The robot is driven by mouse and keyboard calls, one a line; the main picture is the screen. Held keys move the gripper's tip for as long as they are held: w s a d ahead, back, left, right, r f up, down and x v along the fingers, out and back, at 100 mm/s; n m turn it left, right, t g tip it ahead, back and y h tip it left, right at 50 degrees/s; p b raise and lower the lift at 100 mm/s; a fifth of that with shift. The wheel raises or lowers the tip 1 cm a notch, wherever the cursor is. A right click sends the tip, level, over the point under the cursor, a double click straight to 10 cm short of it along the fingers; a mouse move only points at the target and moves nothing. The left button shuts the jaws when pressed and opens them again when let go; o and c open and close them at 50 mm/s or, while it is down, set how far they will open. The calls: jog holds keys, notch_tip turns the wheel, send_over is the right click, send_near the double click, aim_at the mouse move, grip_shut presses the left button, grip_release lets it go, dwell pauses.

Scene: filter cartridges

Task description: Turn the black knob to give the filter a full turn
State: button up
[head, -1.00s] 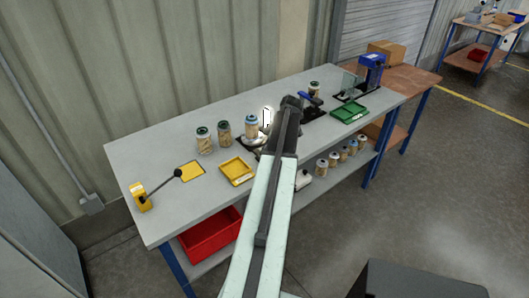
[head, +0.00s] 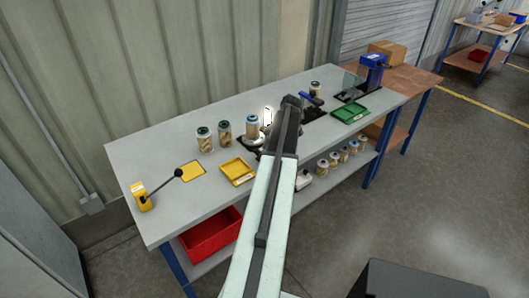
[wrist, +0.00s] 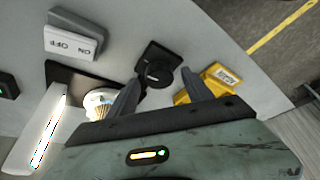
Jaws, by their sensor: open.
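The black knob (wrist: 157,72) on its dark square plate shows in the wrist view. My gripper (wrist: 162,80) is open, with one dark finger on each side of the knob in the picture. I cannot tell whether either finger touches it. A filter cartridge (head: 252,129) with a blue cap stands upright on a dark stand in the head view. In the wrist view the cartridge (wrist: 96,103) is partly hidden by my left finger. In the head view my arm hides the knob and the fingers.
A bright lamp (wrist: 45,140) and an ON/OFF switch block (wrist: 74,40) are at the left in the wrist view. A yellow tray (head: 236,164) is near the bench's front edge. Two capped jars (head: 205,141) stand left of the cartridge. A green tray (head: 349,115) is farther right.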

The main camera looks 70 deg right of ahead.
jog(key=shift+r, duration=0.1)
jog(key=p+v, duration=0.7)
jog(key=shift+s+r, duration=0.2)
jog(key=shift+r, duration=0.05)
